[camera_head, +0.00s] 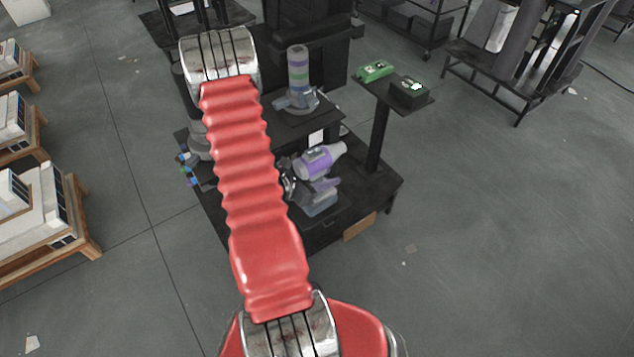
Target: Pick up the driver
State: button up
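A purple and grey driver (318,163) stands on the lower dark shelf of the black stand, just right of my red arm link. Its light nose points right and slightly up, and its grey-blue base (321,206) rests below. My arm's red link crosses the picture and covers what lies left of the driver. Dark metallic parts (288,182) show between the link and the driver. They may belong to my gripper, but I cannot tell. My gripper's fingers are not clearly visible.
Open floor (500,240) lies to the right.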

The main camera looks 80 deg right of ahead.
grip_shut()
jog(key=shift+r, duration=0.15)
dwell(0.4)
notch_tip(320, 180, up, 18)
send_over(328, 147)
dwell(1.0)
dwell(0.6)
